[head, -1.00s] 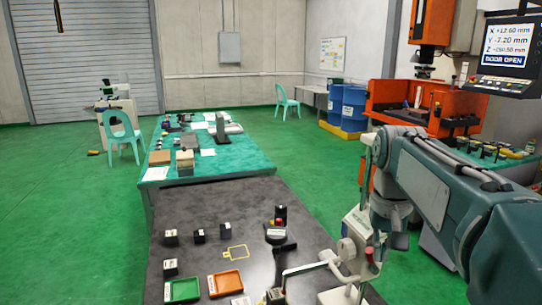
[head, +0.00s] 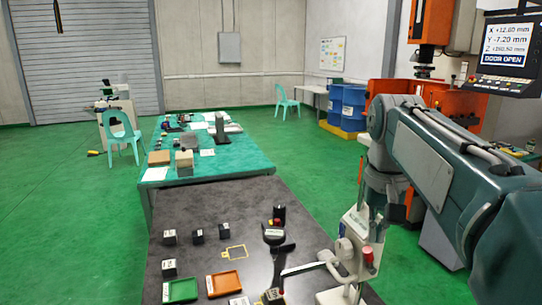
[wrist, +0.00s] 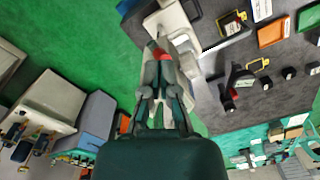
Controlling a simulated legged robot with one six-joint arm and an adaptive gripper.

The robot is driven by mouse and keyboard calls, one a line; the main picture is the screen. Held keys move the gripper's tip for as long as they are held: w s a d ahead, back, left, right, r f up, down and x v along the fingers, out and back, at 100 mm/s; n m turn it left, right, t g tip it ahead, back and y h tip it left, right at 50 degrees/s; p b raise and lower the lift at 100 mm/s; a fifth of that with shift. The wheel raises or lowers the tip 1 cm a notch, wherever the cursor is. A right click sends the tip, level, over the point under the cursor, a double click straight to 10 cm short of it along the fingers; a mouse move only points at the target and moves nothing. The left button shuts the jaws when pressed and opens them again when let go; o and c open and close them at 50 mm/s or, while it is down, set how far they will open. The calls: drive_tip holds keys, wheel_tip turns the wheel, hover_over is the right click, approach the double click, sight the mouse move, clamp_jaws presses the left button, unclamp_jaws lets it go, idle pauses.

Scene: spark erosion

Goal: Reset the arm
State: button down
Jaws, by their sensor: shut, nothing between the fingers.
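My arm comes in from the right in the head view, bent at a raised elbow, with its forearm hanging down. My gripper (head: 396,213) hangs at its end, beside the white bench device (head: 352,240) with a red knob; its fingers are small and partly hidden there. In the wrist view my gripper (wrist: 160,62) has its fingers together and empty. The white device (wrist: 172,22) shows behind the fingertips, and a red patch shows close to them. I cannot tell how far the fingertips are from the device.
The dark table (head: 200,210) carries small black blocks, a green tray (head: 181,290) and an orange tray (head: 224,283). A teal table (head: 240,160) stands behind it. The orange machine (head: 405,90) is behind my arm. Green floor (head: 70,220) is open at left.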

drive_tip(key=shift+r, duration=0.15)
drive_tip(key=s+a+f+n+t, duration=0.2)
drive_tip(key=s+f+t, duration=0.3)
drive_tip(key=s+f, duration=0.9)
drive_tip(key=shift+s+a+f+t, duration=0.25)
drive_tip(key=shift+s+f+t, duration=0.05)
drive_tip(key=shift+s+f, duration=0.15)
